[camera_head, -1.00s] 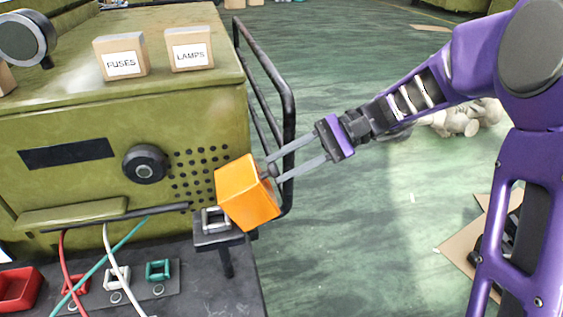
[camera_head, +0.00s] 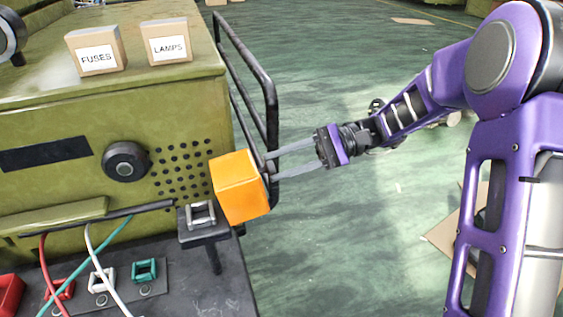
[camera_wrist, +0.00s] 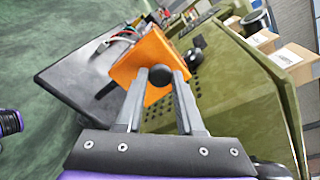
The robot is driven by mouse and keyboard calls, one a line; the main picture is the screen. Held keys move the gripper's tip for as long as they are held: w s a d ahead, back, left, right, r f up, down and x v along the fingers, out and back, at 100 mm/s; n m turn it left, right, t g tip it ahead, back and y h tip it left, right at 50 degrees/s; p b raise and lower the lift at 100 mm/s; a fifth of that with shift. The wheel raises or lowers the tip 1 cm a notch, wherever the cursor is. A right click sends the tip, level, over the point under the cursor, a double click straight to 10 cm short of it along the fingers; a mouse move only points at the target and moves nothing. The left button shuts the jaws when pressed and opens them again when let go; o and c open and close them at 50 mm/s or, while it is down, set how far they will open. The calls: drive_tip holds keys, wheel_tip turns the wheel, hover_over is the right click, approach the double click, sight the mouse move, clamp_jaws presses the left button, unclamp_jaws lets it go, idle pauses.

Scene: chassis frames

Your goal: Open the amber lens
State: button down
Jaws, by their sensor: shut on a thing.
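The amber lens (camera_head: 240,187) is an orange box-shaped cover at the front right corner of the green console. It also shows in the wrist view (camera_wrist: 142,62). It stands to the right of a small metal socket (camera_head: 201,215) on a dark bracket, which is uncovered. My gripper (camera_head: 270,169) reaches in from the right and is shut on the dark round knob (camera_wrist: 160,75) on the lens's near side. In the wrist view the two fingers lie on either side of this knob. Any hinge of the lens is hidden.
A black rail (camera_head: 262,85) runs along the console's right side, close behind my gripper. FUSES (camera_head: 96,52) and LAMPS (camera_head: 167,42) boxes stand on top. Red, white and teal wires (camera_head: 97,262) cross the front shelf. The green floor to the right is mostly clear.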

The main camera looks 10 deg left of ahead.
drive_tip(key=c, duration=0.5)
unclamp_jaws()
drive_tip(key=v, duration=1.7)
drive_tip(key=shift+w+d+p, duration=0.1)
drive_tip(key=shift+d+p, duration=0.05)
drive_tip(key=shift+p, duration=0.2)
